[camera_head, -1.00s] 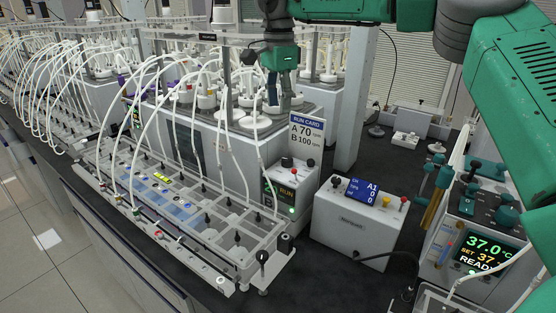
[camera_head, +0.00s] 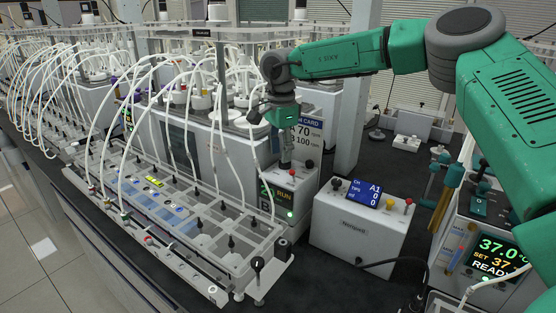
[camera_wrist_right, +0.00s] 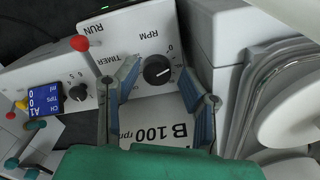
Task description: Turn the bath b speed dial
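The control box (camera_head: 296,198) stands at the end of the white bath, with a lit RUN display and a green light on its front. In the right wrist view its top panel carries a black RPM dial (camera_wrist_right: 157,70) with a white pointer mark, beside a TIMER label. My right gripper (camera_head: 284,160) is above this box, fingers down. In the wrist view its two blue fingers are apart on either side of the dial, not visibly touching it. In the head view the gripper hides the dial. My left gripper is in neither view.
The run card (camera_head: 308,138), partly covered by my arm, reads A 70, B 100 rpm. A red-topped knob (camera_head: 310,164) stands beside the gripper. A white box with a blue screen (camera_head: 365,193) stands to the right. Tubing and clear racks (camera_head: 190,225) fill the left.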

